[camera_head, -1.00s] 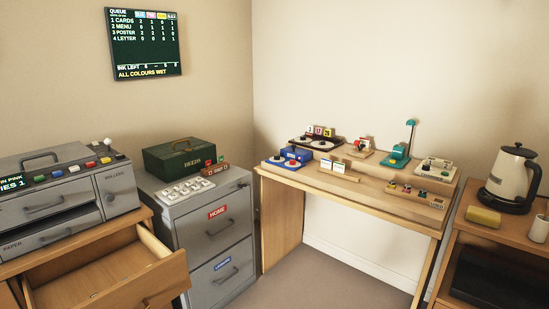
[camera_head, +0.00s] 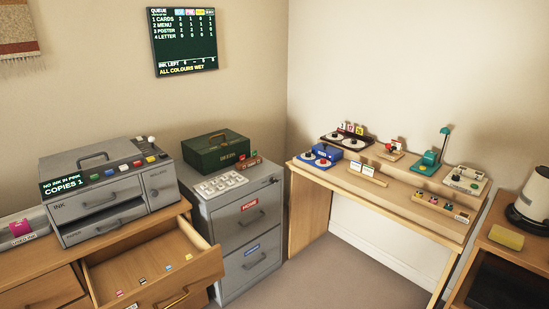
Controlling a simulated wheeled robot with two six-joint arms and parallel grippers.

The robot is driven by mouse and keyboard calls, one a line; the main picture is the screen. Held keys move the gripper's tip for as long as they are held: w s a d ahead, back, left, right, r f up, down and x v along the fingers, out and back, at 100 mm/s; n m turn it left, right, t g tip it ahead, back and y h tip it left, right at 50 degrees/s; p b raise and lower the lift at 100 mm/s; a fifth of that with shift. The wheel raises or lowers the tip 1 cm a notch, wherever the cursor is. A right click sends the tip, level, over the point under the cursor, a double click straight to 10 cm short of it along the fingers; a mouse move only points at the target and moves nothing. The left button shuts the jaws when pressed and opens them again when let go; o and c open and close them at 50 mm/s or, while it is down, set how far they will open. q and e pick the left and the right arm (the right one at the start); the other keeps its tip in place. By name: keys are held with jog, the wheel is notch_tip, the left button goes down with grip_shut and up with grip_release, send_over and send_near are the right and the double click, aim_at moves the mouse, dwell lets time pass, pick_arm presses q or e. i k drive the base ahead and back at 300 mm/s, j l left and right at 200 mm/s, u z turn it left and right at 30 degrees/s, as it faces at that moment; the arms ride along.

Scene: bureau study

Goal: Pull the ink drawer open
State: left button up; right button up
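The grey copier (camera_head: 120,160) stands on the wooden cabinet at the left. Its upper front is the ink drawer (camera_head: 75,207), marked INK, with a bar handle (camera_head: 100,200). The ink drawer looks shut, its front in line with the copier body. A dark slot lies under it, above the lower drawer (camera_head: 105,226) marked PAPER. The copier display (camera_head: 62,187) reads "NO INK IN PINK" and "COPIES 1". Neither of my grippers is in view.
A wooden cabinet drawer (camera_head: 205,268) stands open below the copier, jutting forward, with several small coloured pieces inside. A grey filing cabinet (camera_head: 240,228) is right of it. A pink item (camera_head: 22,227) lies left of the copier. Floor (camera_head: 340,270) is clear at centre.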

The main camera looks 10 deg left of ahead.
aim_at(67, 209)
jog(key=i+j+u, duration=0.25)
jog(key=u, duration=0.15)
jog(key=i+j+u, duration=0.15)
jog(key=i+u, duration=0.4)
jog(key=u, duration=0.2)
jog(key=i+j, duration=0.05)
